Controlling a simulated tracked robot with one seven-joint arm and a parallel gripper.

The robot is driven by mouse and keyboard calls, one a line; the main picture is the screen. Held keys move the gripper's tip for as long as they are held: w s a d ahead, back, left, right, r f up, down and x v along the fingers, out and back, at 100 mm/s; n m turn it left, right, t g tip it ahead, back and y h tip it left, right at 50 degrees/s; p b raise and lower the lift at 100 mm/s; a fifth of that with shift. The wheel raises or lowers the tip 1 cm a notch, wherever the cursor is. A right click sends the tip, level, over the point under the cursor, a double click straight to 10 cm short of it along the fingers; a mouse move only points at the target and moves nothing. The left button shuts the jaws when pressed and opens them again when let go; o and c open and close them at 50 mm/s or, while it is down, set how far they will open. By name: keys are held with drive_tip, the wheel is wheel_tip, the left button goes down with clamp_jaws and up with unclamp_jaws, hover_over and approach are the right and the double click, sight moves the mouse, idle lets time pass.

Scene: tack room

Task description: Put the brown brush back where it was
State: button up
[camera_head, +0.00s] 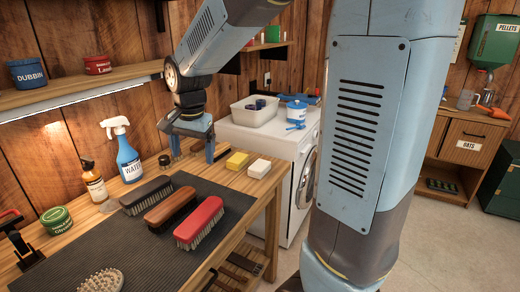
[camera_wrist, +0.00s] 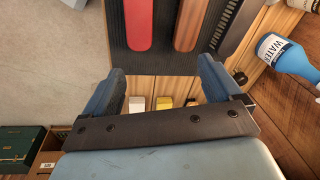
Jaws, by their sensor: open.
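The brown brush (camera_head: 171,209) lies on the dark ribbed mat (camera_head: 150,252), between a dark grey brush (camera_head: 146,195) and a red brush (camera_head: 200,221). In the wrist view the brown brush (camera_wrist: 188,25) shows at the top, with the red brush (camera_wrist: 138,24) to its left and the grey brush (camera_wrist: 228,25) to its right. My gripper (camera_head: 193,151) is open over the bench end, beyond the mat's far edge. Its fingers (camera_wrist: 162,68) have nothing between them and are apart from the brown brush.
A yellow sponge (camera_head: 237,160) and a white block (camera_head: 259,168) sit right of my gripper. A blue water spray bottle (camera_head: 128,160), a brown bottle (camera_head: 94,183) and a green tin (camera_head: 56,220) stand along the wall. An oval bristle brush (camera_head: 102,281) lies at the mat's near end.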

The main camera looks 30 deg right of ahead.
drive_tip(key=s+d+r+n+t, duration=0.1)
drive_tip(key=s+d+r+n, duration=0.1)
drive_tip(key=s, duration=0.4)
drive_tip(key=s+d+r+n+t, duration=0.1)
drive_tip(key=s+d+r+n, duration=0.1)
drive_tip(key=s+d, duration=0.3)
drive_tip(key=s+d+r+n+t, duration=0.1)
drive_tip(key=s+d+r+n, duration=0.2)
drive_tip(key=s, duration=0.5)
drive_tip(key=shift+s+d+n+t, duration=0.15)
drive_tip(key=shift+n+t, duration=0.15)
drive_tip(key=shift+t, duration=0.1)
